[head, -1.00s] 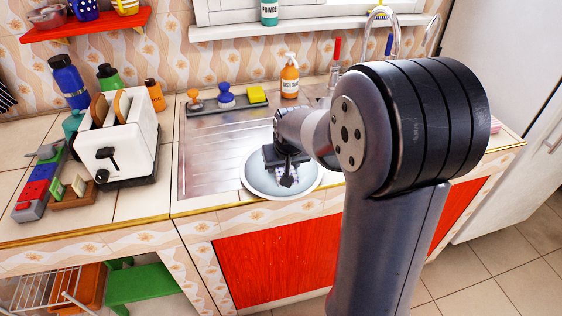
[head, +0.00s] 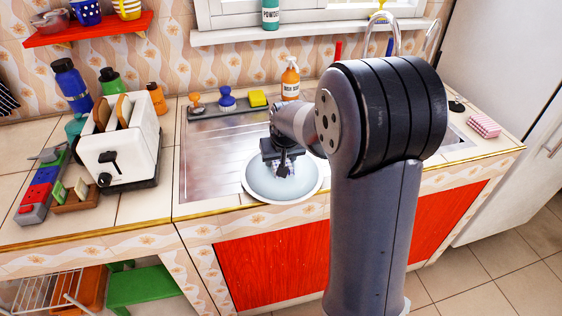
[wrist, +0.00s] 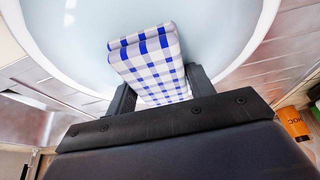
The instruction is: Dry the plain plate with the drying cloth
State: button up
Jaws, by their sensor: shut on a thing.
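The plain plate (head: 262,187) is pale blue-white with a white rim. It lies on the metal draining surface near the counter's front edge. It also fills the upper part of the wrist view (wrist: 75,35). The drying cloth (wrist: 150,62) is a folded blue and white checked pad. My gripper (head: 284,166) is shut on the cloth and holds it over the plate. In the wrist view the cloth sits between the two fingers (wrist: 158,92) against the plate's face; whether it touches is hard to tell. In the head view my gripper hides most of the cloth.
A white toaster (head: 122,153) stands left of the metal drainer (head: 205,160). Behind are a grey tray with brushes and a yellow sponge (head: 258,98), and an orange soap bottle (head: 290,80). A pink checked item (head: 484,125) lies far right. The tap (head: 385,30) rises behind my arm.

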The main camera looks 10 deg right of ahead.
jog(key=shift+s+f+b, duration=0.2)
jog(key=shift+s+b, duration=0.35)
jog(key=shift+s, duration=1.9)
jog(key=shift+w+r+p, duration=0.15)
jog(key=shift+w+p, duration=0.4)
jog(key=shift+w, duration=1.9)
jog(key=shift+s+r+b, duration=0.1)
jog(key=shift+s+b, duration=0.35)
jog(key=shift+s, duration=1.95)
jog(key=shift+w+p, duration=0.35)
jog(key=shift+w, duration=2.05)
jog(key=shift+r+p, duration=2.2)
jog(key=shift+r, duration=0.7)
jog(key=shift+r+p, duration=1.2)
jog(key=shift+r, duration=0.35)
